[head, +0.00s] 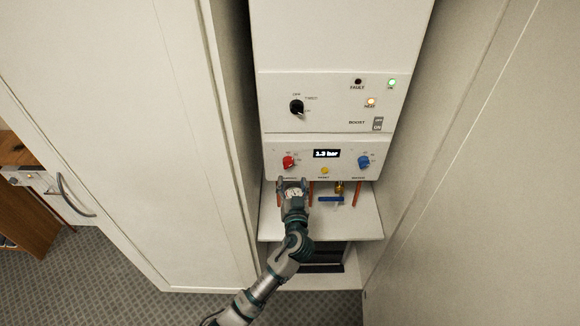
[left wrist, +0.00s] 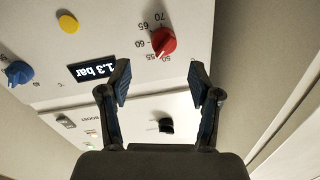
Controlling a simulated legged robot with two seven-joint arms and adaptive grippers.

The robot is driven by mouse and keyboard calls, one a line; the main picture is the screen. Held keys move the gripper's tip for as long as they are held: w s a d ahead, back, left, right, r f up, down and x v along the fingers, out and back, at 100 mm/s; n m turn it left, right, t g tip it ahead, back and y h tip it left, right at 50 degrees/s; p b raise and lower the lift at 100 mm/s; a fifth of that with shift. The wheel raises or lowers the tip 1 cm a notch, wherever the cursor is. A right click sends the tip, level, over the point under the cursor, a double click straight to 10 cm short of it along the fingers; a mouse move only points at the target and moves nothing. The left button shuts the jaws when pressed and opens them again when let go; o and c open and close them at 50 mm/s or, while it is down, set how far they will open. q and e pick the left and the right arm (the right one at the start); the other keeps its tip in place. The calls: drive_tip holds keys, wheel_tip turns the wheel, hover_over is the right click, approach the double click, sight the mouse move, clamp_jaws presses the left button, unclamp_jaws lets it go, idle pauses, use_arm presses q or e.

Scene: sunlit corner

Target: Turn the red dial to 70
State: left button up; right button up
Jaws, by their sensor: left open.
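The red dial (head: 289,161) is on the left of the white boiler's lower panel. In the left wrist view the red dial (left wrist: 163,42) appears upside down, with printed numbers from 50 to 70 around it. My left gripper (head: 293,183) is open just below the dial in the head view, in front of the panel. In the left wrist view my left gripper (left wrist: 160,80) has its fingers spread wide with nothing between the tips. The dial shows beyond the tips, apart from them. My right gripper is out of sight.
A display (head: 326,154) reads 1.3 bar. A blue dial (head: 364,162), a yellow button (head: 325,170) and a black knob (head: 296,107) share the boiler front. Copper pipes and a blue valve handle (head: 331,199) sit below. Tall pale panels flank the boiler closely.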

sight(288, 165)
use_arm(q)
drive_tip(key=w, duration=0.4)
drive_tip(key=w+a, duration=0.1)
drive_tip(key=w, duration=0.2)
drive_tip(key=shift+w+a, duration=0.1)
drive_tip(key=shift+d, duration=0.25)
drive_tip(key=c, duration=0.4)
drive_tip(key=shift+a+f, duration=0.1)
drive_tip(key=shift+a, duration=0.05)
drive_tip(key=c, duration=0.7)
